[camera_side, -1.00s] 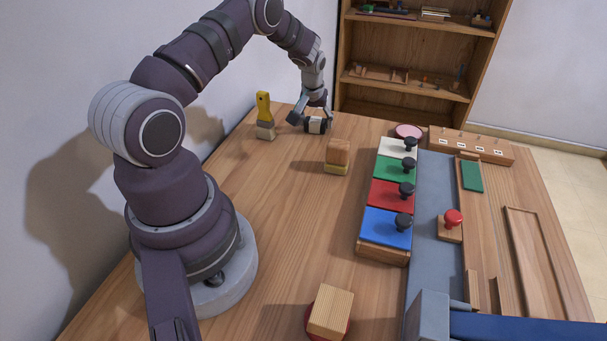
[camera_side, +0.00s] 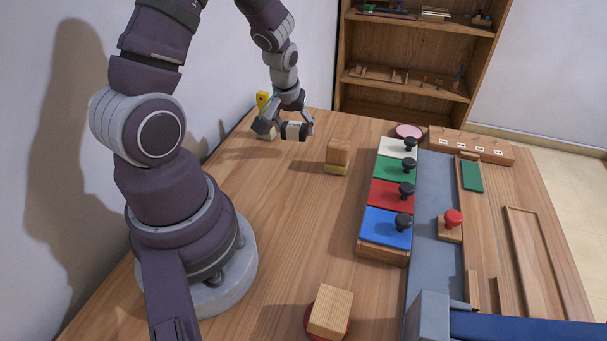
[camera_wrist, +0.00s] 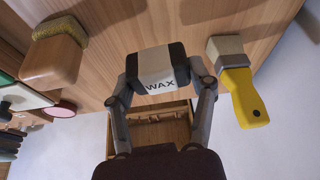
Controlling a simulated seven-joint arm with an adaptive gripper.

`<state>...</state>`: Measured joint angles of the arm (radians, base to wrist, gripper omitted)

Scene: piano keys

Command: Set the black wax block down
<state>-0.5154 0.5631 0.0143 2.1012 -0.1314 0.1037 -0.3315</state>
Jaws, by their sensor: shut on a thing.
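The black wax block (camera_side: 293,131) has a white middle band, and in the wrist view (camera_wrist: 158,70) that band reads "WAX". My gripper (camera_side: 289,128) is shut on it, one finger at each black end. The block is held over the far left part of the wooden table (camera_side: 250,200). I cannot tell how much gap is under it.
A yellow-handled brush (camera_wrist: 237,85) stands close to the block, partly hidden behind my gripper in the side view. A wooden brush block (camera_side: 338,152) stands to the right. Coloured keys with black knobs (camera_side: 392,195) lie farther right. Table between them is clear.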

